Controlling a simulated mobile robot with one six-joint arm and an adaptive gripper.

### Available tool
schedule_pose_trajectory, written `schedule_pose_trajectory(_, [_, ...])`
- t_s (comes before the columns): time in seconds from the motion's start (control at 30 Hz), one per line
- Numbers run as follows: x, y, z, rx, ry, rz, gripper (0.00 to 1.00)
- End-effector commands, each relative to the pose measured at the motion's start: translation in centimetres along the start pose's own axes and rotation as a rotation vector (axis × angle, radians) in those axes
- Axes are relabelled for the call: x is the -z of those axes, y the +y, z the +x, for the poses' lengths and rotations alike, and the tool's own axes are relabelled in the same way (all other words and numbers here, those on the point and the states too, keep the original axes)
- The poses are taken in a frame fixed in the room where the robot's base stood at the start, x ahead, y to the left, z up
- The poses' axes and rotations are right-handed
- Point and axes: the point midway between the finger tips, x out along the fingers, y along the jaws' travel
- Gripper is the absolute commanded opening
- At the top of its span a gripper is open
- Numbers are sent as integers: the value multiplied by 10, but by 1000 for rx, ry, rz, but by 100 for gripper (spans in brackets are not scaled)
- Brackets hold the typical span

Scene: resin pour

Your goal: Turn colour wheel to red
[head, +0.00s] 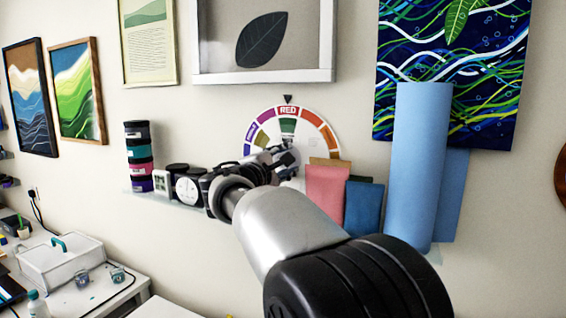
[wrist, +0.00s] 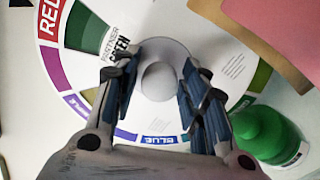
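The colour wheel (head: 323,129) is on the wall, a white disc with coloured segments round its rim. Its red segment (head: 288,111) is at the top, just under a black pointer (head: 288,99). The wheel's lower part is hidden by my arm and things in front. In the wrist view the wheel (wrist: 228,70) fills most of the picture, with the red segment (wrist: 50,20) at upper left. A pale round knob (wrist: 158,80) is at its centre. My gripper (wrist: 158,78) is open, a finger on each side of the knob, with gaps visible; contact is not evident.
A shelf holds stacked coloured jars (head: 138,155), a dial clock (head: 187,190), a pink packet (head: 327,188), a dark blue packet (head: 362,208) and a tall blue roll (head: 418,160). A green-capped bottle (wrist: 265,135) is close to my right finger. Framed pictures hang above.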

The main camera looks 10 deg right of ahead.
Motion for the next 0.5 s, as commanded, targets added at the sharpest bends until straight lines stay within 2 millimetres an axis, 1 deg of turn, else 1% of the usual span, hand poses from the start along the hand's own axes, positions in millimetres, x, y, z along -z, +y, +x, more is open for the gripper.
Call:
schedule_pose_trajectory(0.03, [0,0,0,0,0,0,46])
schedule_pose_trajectory(0.1, [0,0,0,0,0,0,49])
schedule_pose_trajectory(0.37, [0,0,0,0,0,0,49])
schedule_pose_trajectory(0.5, [1,0,-8,0,1,-1,49])
